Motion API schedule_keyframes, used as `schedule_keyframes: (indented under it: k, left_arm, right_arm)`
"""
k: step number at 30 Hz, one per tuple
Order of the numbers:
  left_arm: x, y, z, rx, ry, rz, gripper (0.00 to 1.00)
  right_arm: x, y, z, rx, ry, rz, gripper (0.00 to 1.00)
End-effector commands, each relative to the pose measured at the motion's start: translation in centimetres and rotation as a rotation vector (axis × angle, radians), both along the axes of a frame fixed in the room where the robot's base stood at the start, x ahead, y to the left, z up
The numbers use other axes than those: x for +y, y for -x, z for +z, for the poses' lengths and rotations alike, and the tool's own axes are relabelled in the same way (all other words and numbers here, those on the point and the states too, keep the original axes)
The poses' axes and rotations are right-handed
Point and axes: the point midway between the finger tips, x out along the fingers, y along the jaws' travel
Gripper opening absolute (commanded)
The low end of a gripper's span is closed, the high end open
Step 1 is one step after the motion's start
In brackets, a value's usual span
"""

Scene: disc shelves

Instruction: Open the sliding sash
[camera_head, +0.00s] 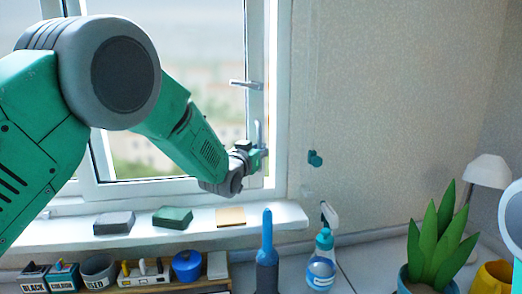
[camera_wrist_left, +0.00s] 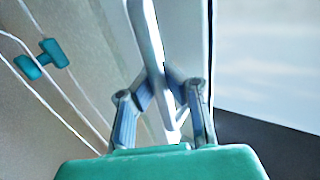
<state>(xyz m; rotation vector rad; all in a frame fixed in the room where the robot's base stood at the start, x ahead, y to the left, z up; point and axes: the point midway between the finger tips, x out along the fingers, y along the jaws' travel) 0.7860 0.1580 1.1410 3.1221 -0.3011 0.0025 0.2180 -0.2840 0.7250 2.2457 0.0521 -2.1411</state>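The white-framed window sash (camera_head: 258,40) stands behind my left arm, with a bright vertical gap along its right side. A grey horizontal lever (camera_head: 246,84) sticks out from the frame, and a slim upright handle (camera_head: 258,132) is just below it. My left gripper (camera_head: 258,153) is at this lower handle. In the left wrist view its fingers (camera_wrist_left: 168,78) lean inward and meet around a slim pale bar, which looks like the handle; the exact contact is partly hidden. My right gripper is not in view.
Grey, green and tan blocks (camera_head: 172,217) lie on the sill. A plant (camera_head: 438,240) and lamp (camera_head: 488,171) stand right.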

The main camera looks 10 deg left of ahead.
Motion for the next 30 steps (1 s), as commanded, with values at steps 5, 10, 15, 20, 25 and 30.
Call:
schedule_keyframes:
  k: [5,10,15,20,25,30]
  left_arm:
    - [-0.2,0.1,-0.3,0.007,-0.002,0.0,0.0]
    - [0.7,0.5,-0.3,0.008,-0.004,0.001,0.0]
    - [3.7,1.8,-0.4,0.012,-0.002,0.005,0.0]
    - [8.5,3.8,-0.3,0.012,0.001,0.007,0.0]
    - [14.3,6.2,-0.3,0.011,0.005,0.007,0.0]
    - [19.6,8.5,-0.3,0.012,0.003,0.005,0.0]
  right_arm:
    - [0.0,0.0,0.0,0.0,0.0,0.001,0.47]
    - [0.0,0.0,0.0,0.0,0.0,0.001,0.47]
    - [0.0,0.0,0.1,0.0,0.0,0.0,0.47]
    - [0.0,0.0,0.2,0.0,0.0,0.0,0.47]
    - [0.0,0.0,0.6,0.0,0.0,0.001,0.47]
    - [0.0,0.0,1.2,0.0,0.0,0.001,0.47]
